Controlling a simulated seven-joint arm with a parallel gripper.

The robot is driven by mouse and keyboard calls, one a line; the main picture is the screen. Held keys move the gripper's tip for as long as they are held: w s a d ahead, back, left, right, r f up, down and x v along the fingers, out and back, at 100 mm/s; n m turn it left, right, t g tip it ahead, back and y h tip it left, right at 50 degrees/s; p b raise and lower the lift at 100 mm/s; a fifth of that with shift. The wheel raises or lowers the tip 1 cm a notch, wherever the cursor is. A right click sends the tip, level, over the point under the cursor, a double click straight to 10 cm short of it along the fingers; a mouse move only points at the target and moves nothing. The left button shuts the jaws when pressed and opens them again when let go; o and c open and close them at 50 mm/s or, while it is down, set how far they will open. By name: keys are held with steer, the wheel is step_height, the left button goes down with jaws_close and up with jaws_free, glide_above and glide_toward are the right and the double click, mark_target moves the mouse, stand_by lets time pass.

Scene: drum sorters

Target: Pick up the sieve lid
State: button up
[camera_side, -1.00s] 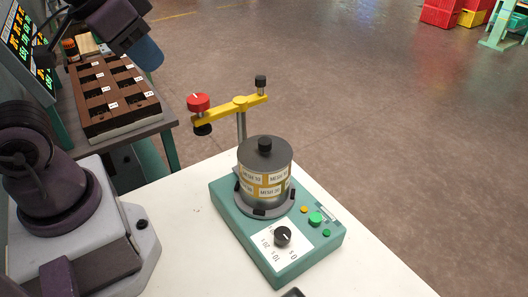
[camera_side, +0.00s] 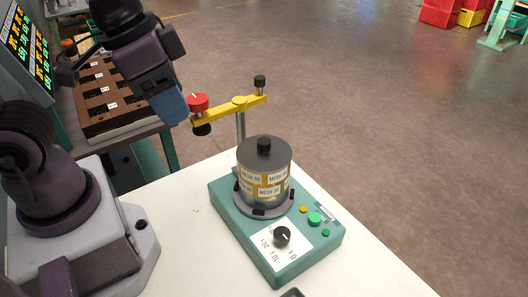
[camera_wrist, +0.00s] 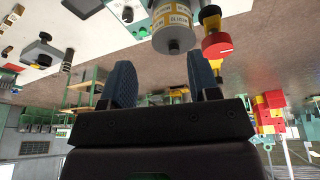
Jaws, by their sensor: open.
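The sieve lid (camera_side: 264,157) is a dark grey disc with a black knob (camera_side: 264,145) on top. It sits on a stack of metal sieves (camera_side: 262,183) with "MESH" labels, on a teal shaker base (camera_side: 310,246). My gripper (camera_side: 172,112) is to the left of the stack and higher, beside the red knob of the yellow clamp arm. In the wrist view, my gripper (camera_wrist: 161,82) is open with nothing between its two blue fingers. The lid (camera_wrist: 174,42) shows there beyond the fingers, at the top.
The yellow clamp arm (camera_side: 240,103) on its post stands behind the stack, swung clear of the lid. Its red knob (camera_side: 198,101) is close to my gripper. A brown compartment tray (camera_side: 112,105) lies on the side table. The white table (camera_side: 190,215) is mostly clear left of the shaker.

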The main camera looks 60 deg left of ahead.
steer(key=w+d+f+n+t+h, duration=0.1)
steer(key=d+f+h, duration=0.1)
steer(key=d+f, duration=0.7)
steer(key=w+d+f+n+t+h, duration=0.15)
steer(key=d+f, duration=0.35)
steer(key=d, duration=0.8)
steer(key=n+t+y, duration=0.7)
steer(key=y, duration=0.7)
glide_toward(262, 144)
steer(key=shift+h, duration=0.25)
steer(key=shift+x, duration=5.5)
steer(key=shift+a+r, duration=0.1)
steer(key=shift+r, duration=0.05)
